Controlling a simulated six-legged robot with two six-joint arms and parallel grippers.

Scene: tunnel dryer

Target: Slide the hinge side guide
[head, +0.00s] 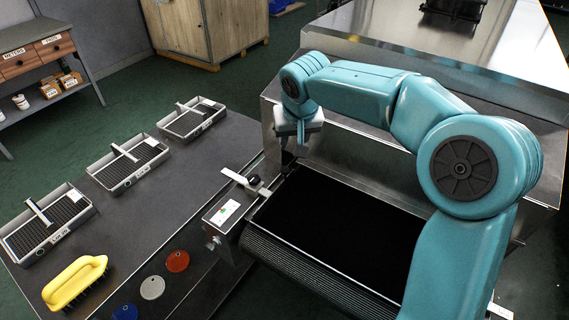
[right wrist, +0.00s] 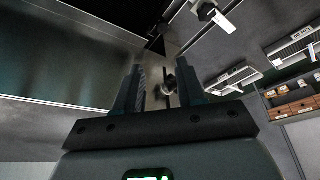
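My right gripper (head: 293,142) points down over the far left corner of the black belt (head: 340,222), at the dryer's mouth. In the right wrist view its two fingers (right wrist: 160,70) are apart, with a small dark knob (right wrist: 170,84) showing between them; I cannot tell whether they touch it. In the head view this spot is mostly hidden under the gripper. A second black knob (head: 255,180) sits on a metal bar at the belt's left edge, apart from the gripper; it also shows in the right wrist view (right wrist: 206,11). Which guide is hinge side is not readable. My left gripper is not in view.
A grey table (head: 190,185) on the left holds several metal trays, a yellow brush (head: 75,283) and red, white and blue discs. A small box with a labelled plate (head: 224,213) stands by the belt. The steel dryer housing (head: 380,150) rises behind the belt.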

